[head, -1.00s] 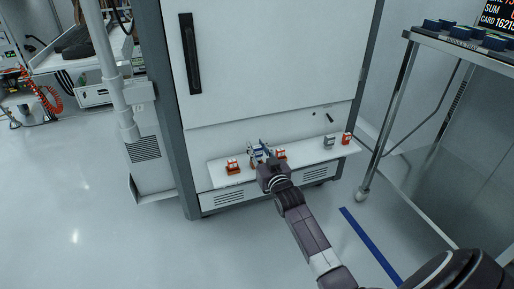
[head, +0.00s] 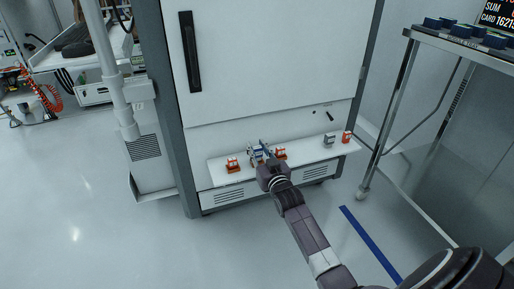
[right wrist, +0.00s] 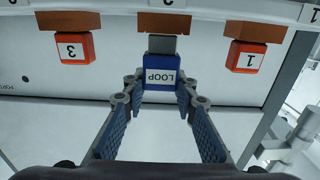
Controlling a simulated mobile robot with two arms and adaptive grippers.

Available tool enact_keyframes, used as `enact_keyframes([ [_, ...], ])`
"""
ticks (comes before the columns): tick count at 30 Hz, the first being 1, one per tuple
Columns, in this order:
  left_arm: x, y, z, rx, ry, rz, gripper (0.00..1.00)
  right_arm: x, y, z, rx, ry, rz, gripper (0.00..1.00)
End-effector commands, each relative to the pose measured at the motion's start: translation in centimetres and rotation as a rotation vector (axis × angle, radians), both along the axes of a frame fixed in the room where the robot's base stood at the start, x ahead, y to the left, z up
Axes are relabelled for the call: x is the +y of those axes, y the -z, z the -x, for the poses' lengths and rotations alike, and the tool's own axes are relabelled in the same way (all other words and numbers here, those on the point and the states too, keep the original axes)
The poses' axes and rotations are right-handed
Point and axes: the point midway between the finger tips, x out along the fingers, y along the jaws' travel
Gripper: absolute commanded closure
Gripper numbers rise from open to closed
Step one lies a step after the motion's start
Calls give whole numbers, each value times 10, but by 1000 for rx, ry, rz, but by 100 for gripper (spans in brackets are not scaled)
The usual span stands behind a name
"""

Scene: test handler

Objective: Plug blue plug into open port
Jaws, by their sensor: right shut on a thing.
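The blue plug (right wrist: 160,75) carries a white LOOP label, upside down in the right wrist view. My right gripper (right wrist: 162,82) is shut on it, with one fingertip at each side. A grey block (right wrist: 162,46) is at the plug's far end, between two orange-red plugs marked 3 (right wrist: 75,47) and 1 (right wrist: 246,57). Whether the blue plug is seated in a port cannot be told. In the head view my right gripper (head: 263,156) is at the low white ledge and hides most of the plug. My left gripper is not in view.
The white ledge (head: 222,178) runs along the cabinet's base. A metal cart (head: 405,75) stands at right. Floor at left is clear.

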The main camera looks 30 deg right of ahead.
Motion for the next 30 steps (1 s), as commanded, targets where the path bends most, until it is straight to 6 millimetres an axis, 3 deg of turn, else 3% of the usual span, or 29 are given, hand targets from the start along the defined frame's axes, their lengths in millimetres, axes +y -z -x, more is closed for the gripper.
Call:
enact_keyframes([
  [21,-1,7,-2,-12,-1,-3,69,0,18,0,-2,0,0,96],
  [22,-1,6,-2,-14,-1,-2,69,0,17,0,-2,0,0,72],
  [27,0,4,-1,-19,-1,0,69,0,17,0,-2,0,0,54],
  [30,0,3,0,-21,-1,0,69,0,17,0,-1,0,0,54],
])
